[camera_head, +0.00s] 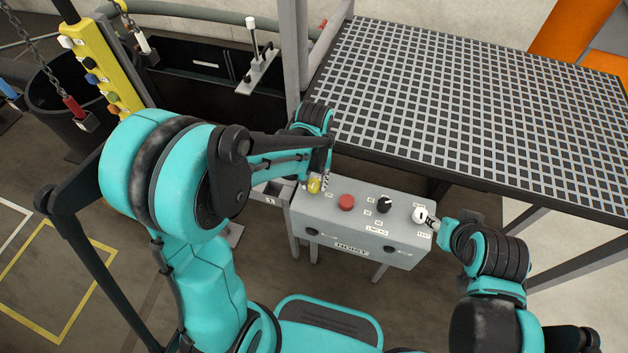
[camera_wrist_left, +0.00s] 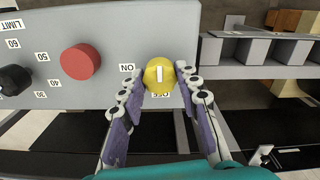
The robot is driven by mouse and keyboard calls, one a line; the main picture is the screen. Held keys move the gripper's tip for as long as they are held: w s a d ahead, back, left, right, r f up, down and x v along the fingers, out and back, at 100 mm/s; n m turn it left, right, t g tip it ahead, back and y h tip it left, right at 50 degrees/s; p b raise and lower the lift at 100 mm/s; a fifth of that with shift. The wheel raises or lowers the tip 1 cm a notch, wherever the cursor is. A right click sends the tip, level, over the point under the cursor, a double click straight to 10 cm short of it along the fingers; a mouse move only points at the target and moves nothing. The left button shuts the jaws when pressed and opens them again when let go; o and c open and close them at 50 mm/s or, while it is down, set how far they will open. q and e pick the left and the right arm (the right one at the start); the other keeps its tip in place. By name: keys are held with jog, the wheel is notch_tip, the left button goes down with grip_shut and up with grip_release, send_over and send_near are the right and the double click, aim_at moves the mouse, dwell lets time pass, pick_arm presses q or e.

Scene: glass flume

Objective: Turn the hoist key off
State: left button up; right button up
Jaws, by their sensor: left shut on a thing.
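The hoist key is a yellow round knob (camera_head: 314,185) with a white bar, at the left end of the grey hoist control box (camera_head: 350,231). In the left wrist view the key (camera_wrist_left: 159,76) has its bar upright in the picture, in line with the OFF label (camera_wrist_left: 161,95) below it; the ON label (camera_wrist_left: 127,67) is to its left. My left gripper (camera_wrist_left: 160,80) is shut on the key, one fingertip on each side. My right gripper (camera_head: 432,221) is at a white knob (camera_head: 420,214) on the box's right end; its finger opening is unclear.
A red button (camera_head: 346,202) and a black dial (camera_head: 384,204) sit between the two knobs. A large grating table (camera_head: 480,110) stands behind the box.

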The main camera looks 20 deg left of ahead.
aim_at(314, 183)
pick_arm(q)
jog(key=shift+o, duration=0.2)
jog(key=o, duration=1.1)
jog(key=shift+r, duration=0.1)
notch_tip(314, 183, up, 12)
jog(key=shift+f, duration=0.1)
jog(key=shift+s+a+r+m+t, duration=0.25)
jog(key=shift+s+a+t, duration=0.35)
jog(key=shift+s+t, duration=0.85)
jog(key=shift+s+a+m+t, duration=0.35)
jog(key=shift+s+a+t, duration=0.45)
jog(key=shift+s, duration=1.1)
jog(key=shift+s+a+r+m+t, duration=0.15)
jog(key=shift+s+a+m+t, duration=0.25)
jog(key=shift+s+t, duration=1.15)
